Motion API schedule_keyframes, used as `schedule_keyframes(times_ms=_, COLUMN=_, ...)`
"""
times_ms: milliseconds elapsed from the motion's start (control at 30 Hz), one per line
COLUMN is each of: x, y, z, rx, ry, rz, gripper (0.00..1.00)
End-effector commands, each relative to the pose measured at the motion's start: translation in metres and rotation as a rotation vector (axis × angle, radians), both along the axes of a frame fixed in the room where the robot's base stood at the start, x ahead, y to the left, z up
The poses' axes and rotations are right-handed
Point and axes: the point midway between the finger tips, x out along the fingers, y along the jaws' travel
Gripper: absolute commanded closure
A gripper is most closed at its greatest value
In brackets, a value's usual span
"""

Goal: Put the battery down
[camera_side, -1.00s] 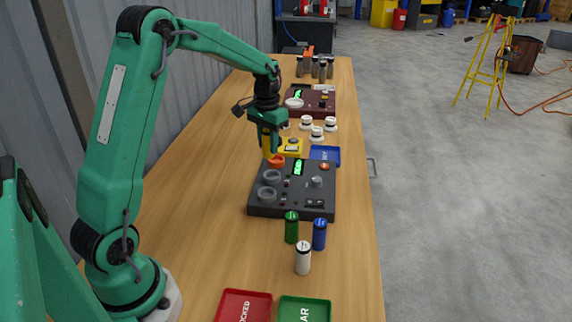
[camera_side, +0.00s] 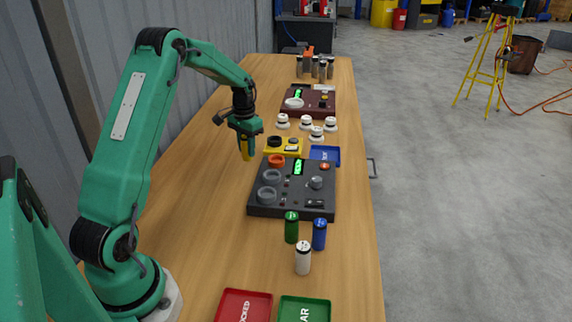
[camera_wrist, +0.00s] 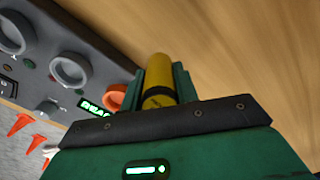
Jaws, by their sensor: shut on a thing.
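The battery is a yellow cylinder (camera_side: 247,154) with a dark band, hanging roughly upright below my gripper (camera_side: 245,140). My gripper is shut on it. It is over the bare wood just left of the dark panel (camera_side: 262,205); I cannot tell how far above the table. In the wrist view, the battery (camera_wrist: 158,78) sits between the green jaws of my gripper (camera_wrist: 160,92). The panel has an orange ring socket (camera_side: 276,160), two grey ring sockets (camera_side: 271,177) and a lit green display (camera_side: 298,167).
Green (camera_side: 291,228), blue (camera_side: 319,234) and white (camera_side: 303,259) cylinders stand in front of the panel. A yellow box (camera_side: 270,151), a blue tray (camera_side: 325,163) and several white detectors (camera_side: 306,122) lie behind it. Red (camera_side: 262,296) and green (camera_side: 290,299) trays are in front. The table's left is clear.

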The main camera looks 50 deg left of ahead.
Motion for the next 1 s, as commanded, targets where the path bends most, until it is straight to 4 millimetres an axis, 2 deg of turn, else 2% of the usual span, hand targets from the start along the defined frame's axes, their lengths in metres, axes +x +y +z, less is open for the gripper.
schedule_keyframes(times_ms=267, x=0.000, y=0.002, z=-0.004, rx=0.000, ry=0.001, rz=0.000, gripper=1.00)
schedule_keyframes(times_ms=633, x=0.000, y=0.002, z=-0.039, rx=0.000, ry=0.001, rz=0.000, gripper=1.00)
schedule_keyframes(times_ms=1000, x=0.000, y=0.002, z=-0.042, rx=0.000, ry=0.000, rz=0.000, gripper=1.00)
